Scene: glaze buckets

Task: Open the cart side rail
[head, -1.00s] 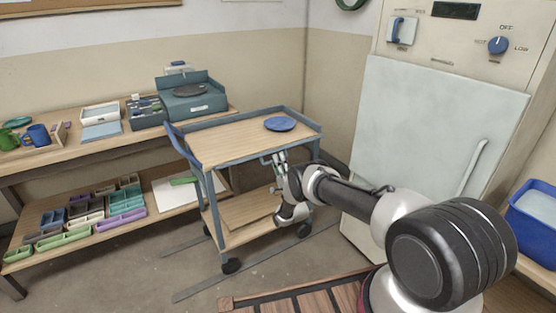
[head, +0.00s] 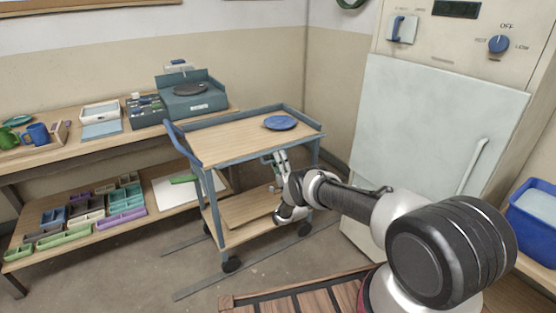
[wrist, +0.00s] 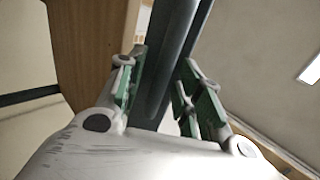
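The cart (head: 250,143) has a wood top with blue-grey rails. Its near side rail (head: 240,157) runs along the top's front edge, and I cannot tell from the head view whether it has swung. My gripper (head: 273,158) is at that edge, right of the middle, reaching up from below. In the wrist view a dark bar, seemingly the side rail (wrist: 172,60), passes between the green-padded fingers of my gripper (wrist: 165,95). The fingers look apart, with a gap beside the bar. Contact is unclear. A blue plate (head: 280,122) lies on the cart top.
The cart's lower shelf (head: 228,238) and wheels are below. A workbench (head: 70,153) with trays and mugs stands left. A large pale cabinet (head: 440,120) with a handle stands right. A blue bin (head: 530,225) is at the far right.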

